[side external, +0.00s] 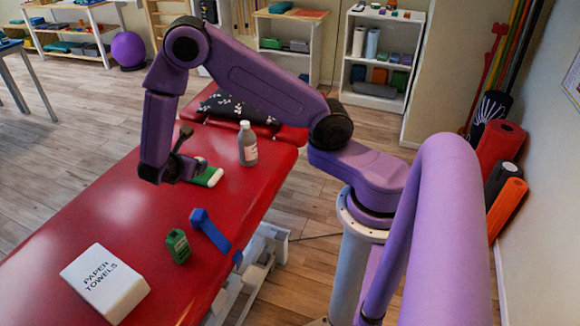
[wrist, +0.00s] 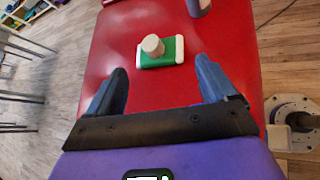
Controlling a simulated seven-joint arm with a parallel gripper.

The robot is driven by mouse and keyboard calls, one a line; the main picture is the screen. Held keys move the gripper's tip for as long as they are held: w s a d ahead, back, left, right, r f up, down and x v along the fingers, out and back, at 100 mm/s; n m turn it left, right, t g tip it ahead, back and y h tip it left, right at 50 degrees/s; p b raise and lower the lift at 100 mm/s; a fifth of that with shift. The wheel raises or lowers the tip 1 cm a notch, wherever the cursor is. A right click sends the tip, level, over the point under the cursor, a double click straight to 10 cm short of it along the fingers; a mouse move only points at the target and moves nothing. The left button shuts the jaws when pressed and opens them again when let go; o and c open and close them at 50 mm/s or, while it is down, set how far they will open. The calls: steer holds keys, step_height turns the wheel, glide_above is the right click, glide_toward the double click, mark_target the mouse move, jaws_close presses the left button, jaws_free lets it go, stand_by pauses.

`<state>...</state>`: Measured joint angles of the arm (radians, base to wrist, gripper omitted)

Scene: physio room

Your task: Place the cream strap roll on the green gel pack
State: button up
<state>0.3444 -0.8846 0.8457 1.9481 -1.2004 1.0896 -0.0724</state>
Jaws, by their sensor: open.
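The cream strap roll (wrist: 152,45) appears in the wrist view as a short upright cylinder. It rests on the left part of the green gel pack (wrist: 172,55), which has white ends and lies flat on the red treatment table. In the side view the pack (side external: 208,178) shows just right of my gripper (side external: 184,156), and the roll is mostly or fully hidden there. In the wrist view my gripper (wrist: 160,82) is open, with its two fingers wide apart and nothing between them. The roll and pack are beyond the fingertips, apart from them.
A grey bottle (side external: 248,145) stands right of the pack. A blue strap (side external: 212,232), a small green container (side external: 178,246) and a paper towels box (side external: 104,283) are nearer on the red table (side external: 95,225). A dark patterned cushion (side external: 235,107) lies at the far end.

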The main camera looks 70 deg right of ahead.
steer(key=s+a+r+m+g+y, duration=0.1)
steer(key=s+a+r+m+y, duration=0.1)
steer(key=s, duration=0.8)
steer(key=s+a+r+m+g+y, duration=0.1)
steer(key=s+r+y, duration=0.4)
steer(key=s, duration=0.6)
steer(key=s+a+r+m+g+y, duration=0.1)
steer(key=s+a+r+m+y, duration=0.2)
steer(key=s+r, duration=0.3)
steer(key=s+a+y, duration=0.1)
steer(key=s, duration=0.4)
steer(key=shift+s+g, duration=0.25)
steer(key=shift+g, duration=0.15)
